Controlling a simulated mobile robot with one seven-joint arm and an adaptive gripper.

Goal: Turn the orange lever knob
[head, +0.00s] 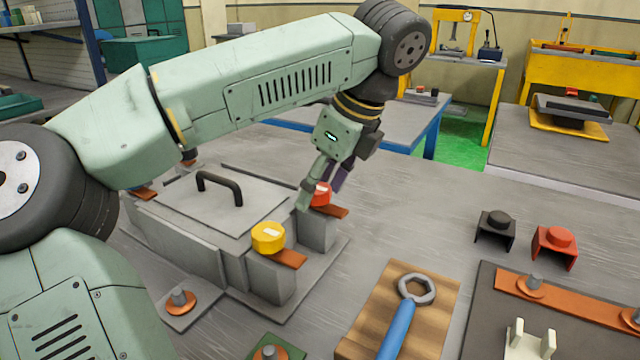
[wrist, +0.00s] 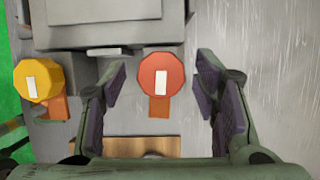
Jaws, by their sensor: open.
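In the head view the knob (head: 324,194) is partly hidden by my fingers. In the wrist view the knob (wrist: 161,70) shows fully, with its white mark in line with the copper tab (wrist: 159,107) below it. My gripper (head: 320,190) is open, with one finger on each side of the knob.
A yellow knob (head: 268,237) stands on the same housing, left of my gripper. A lid with a black handle (head: 220,188) lies behind. A blue-handled wrench (head: 398,325) rests on a wooden board. Black (head: 495,228) and red (head: 556,245) caps stand at right on the table.

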